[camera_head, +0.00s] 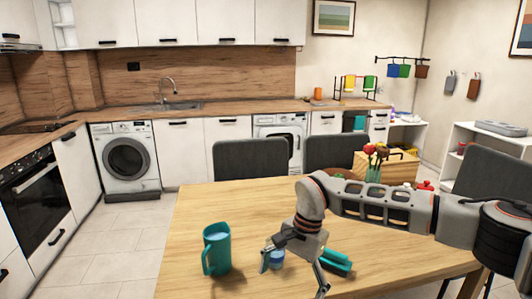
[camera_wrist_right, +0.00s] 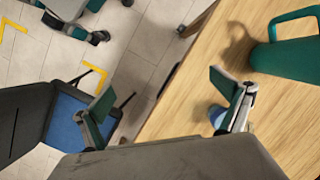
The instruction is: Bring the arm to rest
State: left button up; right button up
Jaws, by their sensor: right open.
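My right arm (camera_head: 385,203) reaches in from the right over the wooden table. My right gripper (camera_head: 293,272) hangs above the table top with its fingers spread apart and nothing between them. In the right wrist view the open gripper (camera_wrist_right: 162,92) shows two green-padded fingers well apart, with floor tiles and the table edge beyond. My left gripper is in neither view.
A teal pitcher (camera_head: 217,250) stands on the table (camera_head: 190,215), left of the gripper. A small blue cup (camera_head: 277,260) is close behind a finger. A teal object (camera_head: 338,263) lies to the right. Grey chairs (camera_head: 250,160) line the table's far side.

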jog(key=s+a+f+m+g+y, duration=0.2)
jog(key=s+a+m+g+y, duration=0.35)
jog(key=s+a, duration=0.9)
jog(key=s+a+r+m+t+y, duration=0.3)
jog(key=a+r+m+y, duration=0.4)
jog(key=a+y, duration=0.25)
jog(key=w+d+f+m+t+y, duration=0.1)
jog(key=w+d+m+t, duration=0.35)
jog(key=m+t, duration=0.5)
jog(key=w+d+m+t, duration=0.3)
jog(key=d+m+t, duration=0.25)
jog(key=m, duration=0.75)
jog(key=w+d+f+m+t+h, duration=0.1)
jog(key=d+f+m+t+h, duration=0.3)
jog(key=d+f+m+h, duration=0.55)
jog(key=s+d+f+m+g+h, duration=0.2)
jog(key=s+d+f+m+h, duration=0.1)
jog(key=s+d+f+m, duration=0.4)
jog(key=s+d+f+m+g+h, duration=0.2)
jog(key=s+d+f+m, duration=0.6)
jog(key=d+f, duration=0.4)
jog(key=shift+s+d+f+m+g+h, duration=0.15)
jog(key=shift+s+f+m+g+h, duration=0.2)
jog(key=shift+f+h, duration=0.45)
